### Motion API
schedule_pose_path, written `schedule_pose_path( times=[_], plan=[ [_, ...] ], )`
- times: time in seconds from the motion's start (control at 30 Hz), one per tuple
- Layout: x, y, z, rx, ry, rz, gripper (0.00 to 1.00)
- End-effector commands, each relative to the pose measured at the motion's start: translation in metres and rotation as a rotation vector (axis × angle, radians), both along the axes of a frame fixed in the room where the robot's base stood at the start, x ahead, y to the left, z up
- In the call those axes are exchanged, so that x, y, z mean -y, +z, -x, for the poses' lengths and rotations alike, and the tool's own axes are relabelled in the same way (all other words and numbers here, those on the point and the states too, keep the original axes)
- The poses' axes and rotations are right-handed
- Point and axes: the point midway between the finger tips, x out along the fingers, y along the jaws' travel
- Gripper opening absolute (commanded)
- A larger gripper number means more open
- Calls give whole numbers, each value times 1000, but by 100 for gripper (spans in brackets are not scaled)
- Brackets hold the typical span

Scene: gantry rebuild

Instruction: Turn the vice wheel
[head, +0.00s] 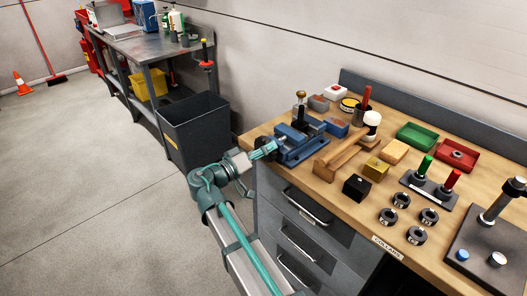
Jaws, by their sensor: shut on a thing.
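The blue vice (310,146) stands on the left end of the wooden workbench (345,208). My teal gripper (272,147) reaches in from the left and meets the vice's left end, at the wheel. Its fingers are shut on the vice wheel. The wheel is small in this view and mostly hidden by the fingers, so its angle cannot be told.
A wooden mallet (345,148) with a white-ended head lies right of the vice. A dark bin (193,132) stands left of the bench.

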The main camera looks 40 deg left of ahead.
Motion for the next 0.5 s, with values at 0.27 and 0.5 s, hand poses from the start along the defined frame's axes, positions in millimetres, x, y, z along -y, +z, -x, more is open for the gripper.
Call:
schedule_pose_path(
  times=[0.27,0.5],
  plan=[
    [0,0,0,-45,0,258,51],
    [-1,1,0,-85,0,484,51]
  ],
)
